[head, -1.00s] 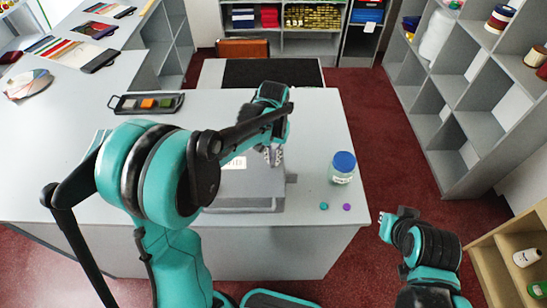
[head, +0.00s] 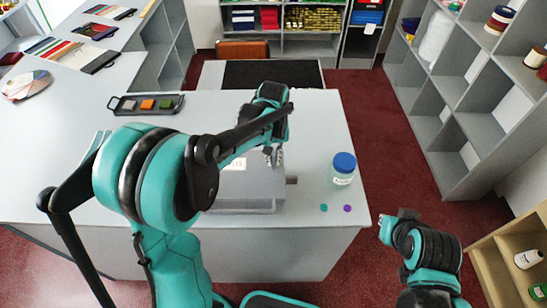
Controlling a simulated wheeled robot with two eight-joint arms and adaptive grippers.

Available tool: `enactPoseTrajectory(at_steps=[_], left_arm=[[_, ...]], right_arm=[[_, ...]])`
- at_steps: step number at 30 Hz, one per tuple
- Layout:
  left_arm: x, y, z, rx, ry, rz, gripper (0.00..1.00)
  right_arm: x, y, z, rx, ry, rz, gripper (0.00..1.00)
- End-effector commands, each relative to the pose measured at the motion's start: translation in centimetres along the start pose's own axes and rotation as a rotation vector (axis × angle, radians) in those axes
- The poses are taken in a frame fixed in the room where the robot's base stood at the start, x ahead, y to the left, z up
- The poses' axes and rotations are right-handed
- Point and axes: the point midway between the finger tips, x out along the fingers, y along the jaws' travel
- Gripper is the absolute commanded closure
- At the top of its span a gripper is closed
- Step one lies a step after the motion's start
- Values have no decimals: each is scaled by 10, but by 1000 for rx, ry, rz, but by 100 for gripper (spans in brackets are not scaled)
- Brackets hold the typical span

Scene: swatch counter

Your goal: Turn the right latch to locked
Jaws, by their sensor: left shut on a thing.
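A grey box (head: 245,197) with a white label (head: 236,164) sits on the counter, partly hidden behind my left arm. My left gripper (head: 273,157) points down at the box's right part, with its fingers closed together. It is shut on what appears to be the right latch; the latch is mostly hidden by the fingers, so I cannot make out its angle. A small grey stub (head: 292,180) sticks out of the box's right side. My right gripper (head: 386,226) is off the counter at the lower right, away from the box; its finger opening is not clear.
A jar with a blue lid (head: 343,168) stands right of the box on the counter (head: 320,120). A teal disc (head: 323,208) and a purple disc (head: 347,208) lie in front of it.

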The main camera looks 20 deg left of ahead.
Motion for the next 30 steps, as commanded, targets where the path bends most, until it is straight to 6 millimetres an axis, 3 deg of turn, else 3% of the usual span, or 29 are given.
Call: enactPoseTrajectory(at_steps=[3,4,6,17,20,30], left_arm=[[0,0,0,0,0,0,100],[0,0,0,0,0,0,82],[0,0,0,0,0,0,69],[-5,0,0,1,0,0,69],[-17,0,0,1,0,0,69],[-90,0,0,1,0,0,69]], right_arm=[[0,0,0,0,0,0,100],[0,0,0,0,0,0,100],[0,0,0,0,0,0,100],[0,0,0,0,0,0,100],[0,0,0,0,0,0,100],[0,0,0,0,0,0,100]])
